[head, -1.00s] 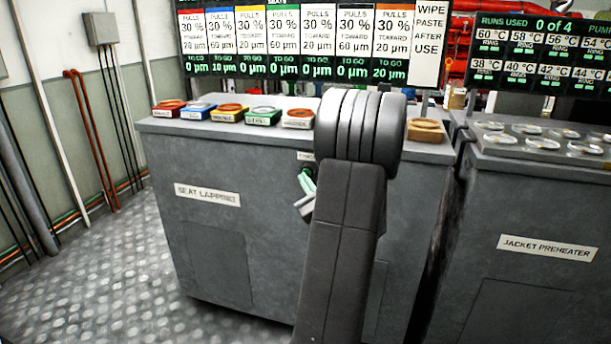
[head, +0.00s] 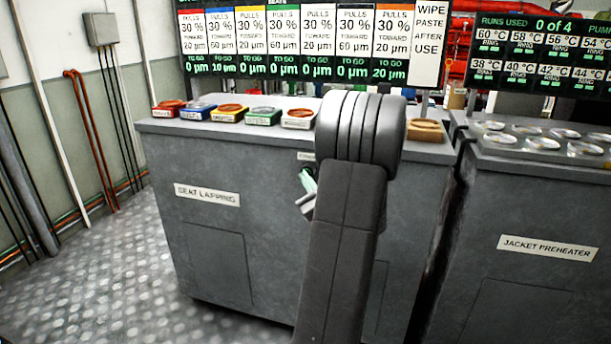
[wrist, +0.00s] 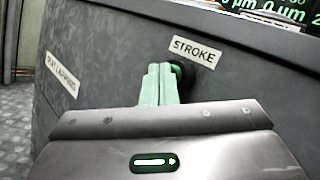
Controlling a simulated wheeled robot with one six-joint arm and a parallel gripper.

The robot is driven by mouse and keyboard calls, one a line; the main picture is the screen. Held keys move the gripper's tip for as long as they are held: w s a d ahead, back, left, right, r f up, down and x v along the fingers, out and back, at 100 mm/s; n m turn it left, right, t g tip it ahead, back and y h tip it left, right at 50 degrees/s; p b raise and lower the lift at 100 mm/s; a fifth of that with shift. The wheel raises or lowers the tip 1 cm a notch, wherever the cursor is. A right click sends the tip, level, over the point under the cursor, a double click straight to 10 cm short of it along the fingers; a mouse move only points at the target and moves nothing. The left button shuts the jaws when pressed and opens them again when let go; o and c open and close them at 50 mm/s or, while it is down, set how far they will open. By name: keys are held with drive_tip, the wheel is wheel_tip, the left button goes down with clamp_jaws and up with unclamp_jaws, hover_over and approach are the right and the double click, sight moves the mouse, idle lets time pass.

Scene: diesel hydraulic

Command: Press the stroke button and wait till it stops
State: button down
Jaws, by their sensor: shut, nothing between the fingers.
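The stroke button (wrist: 187,75) is a dark round knob with a green part, on the front of the grey seat lapping bench (head: 255,235). The STROKE label (wrist: 196,51) is just above it in the wrist view. My gripper (wrist: 161,68) has pale green fingers held together with nothing between them. The fingertips overlap the button's left side in the wrist view; I cannot tell whether they touch it. In the head view my gripper (head: 308,182) is at the bench front, partly hidden behind my arm, and the button is not clearly visible there.
The board above (head: 300,40) shows "to go" values, mostly 0 µm, with 10 and 20 µm. A jacket preheater (head: 540,220) stands right. The floor left is clear.

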drive_tip(key=shift+s, duration=0.15)
drive_tip(key=shift+s+a+b, duration=0.3)
drive_tip(key=shift+s+b, duration=0.1)
drive_tip(key=shift+s, duration=0.35)
drive_tip(key=shift+s, duration=0.1)
drive_tip(key=s, duration=0.1)
drive_tip(key=s+a+b, duration=0.1)
drive_tip(key=s, duration=0.2)
drive_tip(key=shift+s+a, duration=0.25)
drive_tip(key=shift+s, duration=0.05)
